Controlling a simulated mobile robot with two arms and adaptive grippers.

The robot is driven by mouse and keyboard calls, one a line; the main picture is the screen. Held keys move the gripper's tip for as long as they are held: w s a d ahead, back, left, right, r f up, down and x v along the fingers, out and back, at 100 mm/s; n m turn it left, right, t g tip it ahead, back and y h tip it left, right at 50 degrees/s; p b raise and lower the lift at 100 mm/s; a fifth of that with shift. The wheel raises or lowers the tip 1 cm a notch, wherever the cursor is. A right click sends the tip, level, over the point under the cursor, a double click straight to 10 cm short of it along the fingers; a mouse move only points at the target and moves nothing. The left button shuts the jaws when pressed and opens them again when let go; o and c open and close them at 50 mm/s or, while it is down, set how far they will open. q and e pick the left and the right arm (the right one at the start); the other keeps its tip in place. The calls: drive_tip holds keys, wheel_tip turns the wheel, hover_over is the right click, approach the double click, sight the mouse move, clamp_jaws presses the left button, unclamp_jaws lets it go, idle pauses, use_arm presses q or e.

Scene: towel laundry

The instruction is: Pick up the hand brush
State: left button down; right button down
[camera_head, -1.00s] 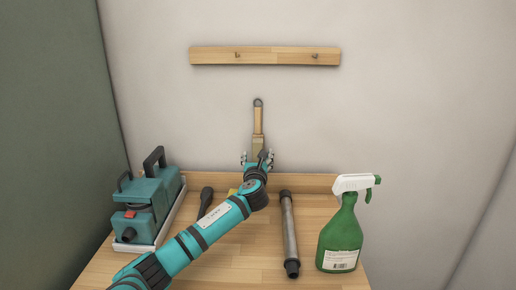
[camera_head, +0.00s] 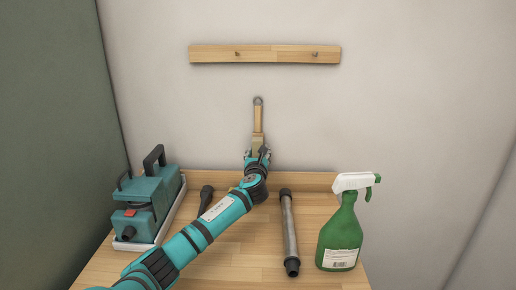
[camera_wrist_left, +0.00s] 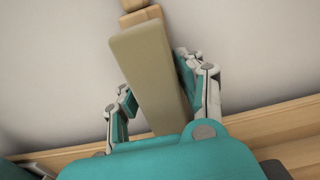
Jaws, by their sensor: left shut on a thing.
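In the left wrist view the brush's broad beige part (camera_wrist_left: 152,72) lies between the two fingers of the gripper (camera_wrist_left: 155,100), with the handle running up out of the picture. The brush's bottom end is hidden behind my gripper. My right gripper does not show.
A wooden rail (camera_head: 265,54) with two hooks is on the wall above. On the wooden table (camera_head: 235,262) are a teal machine (camera_head: 150,203) at the left, a dark-ended tool (camera_head: 206,199), a grey tube (camera_head: 290,232) and a green spray bottle (camera_head: 341,234) at the right.

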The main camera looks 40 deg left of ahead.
sight(258, 132)
use_arm(q)
drive_tip(key=shift+s+r, duration=0.15)
drive_tip(key=shift+r, duration=0.3)
drive_tip(key=r, duration=0.6)
drive_tip(key=shift+s+d+r, duration=0.15)
drive_tip(key=shift+d, duration=0.1)
drive_tip(key=b+v, duration=0.2)
drive_tip(key=v, duration=1.7)
